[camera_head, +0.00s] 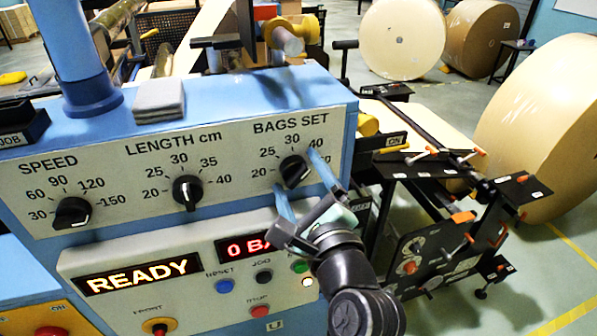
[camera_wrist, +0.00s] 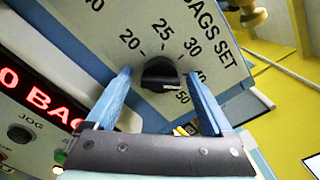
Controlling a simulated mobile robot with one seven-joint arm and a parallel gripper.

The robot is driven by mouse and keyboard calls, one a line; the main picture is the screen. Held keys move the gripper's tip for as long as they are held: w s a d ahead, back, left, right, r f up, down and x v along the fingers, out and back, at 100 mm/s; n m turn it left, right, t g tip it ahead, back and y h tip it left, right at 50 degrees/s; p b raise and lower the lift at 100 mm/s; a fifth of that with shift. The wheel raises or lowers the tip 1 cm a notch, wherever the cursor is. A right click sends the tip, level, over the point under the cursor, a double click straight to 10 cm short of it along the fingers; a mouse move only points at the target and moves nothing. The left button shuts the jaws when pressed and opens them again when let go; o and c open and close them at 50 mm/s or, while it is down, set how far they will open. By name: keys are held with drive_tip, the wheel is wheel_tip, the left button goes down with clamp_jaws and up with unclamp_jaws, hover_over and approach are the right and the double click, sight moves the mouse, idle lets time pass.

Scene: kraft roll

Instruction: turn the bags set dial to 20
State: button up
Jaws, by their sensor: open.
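The bags set dial (camera_head: 293,169) is a black knob on the white front panel of the blue console. In the wrist view the knob (camera_wrist: 160,74) sits under a scale marked 20, 25, 30, 40 and 50. Its white mark points right, around the 40 to 50 side, away from 20. My gripper (camera_head: 297,174) is open, with blue fingers. In the wrist view the open gripper (camera_wrist: 159,78) has one finger on each side of the knob, with gaps showing. I cannot tell how far the fingertips are from the panel. A finger covers the 50 in the head view.
The length dial (camera_head: 187,192) and speed dial (camera_head: 72,212) are to the left. Below are a READY display (camera_head: 138,277), a red counter display (camera_head: 243,246), a blue button (camera_head: 224,286) and a red button (camera_head: 260,311). A black-framed machine section (camera_head: 430,250) stands to the right.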

drive_tip(key=shift+w, duration=0.1)
drive_tip(key=c, duration=1.4)
drive_tip(key=shift+o, duration=0.2)
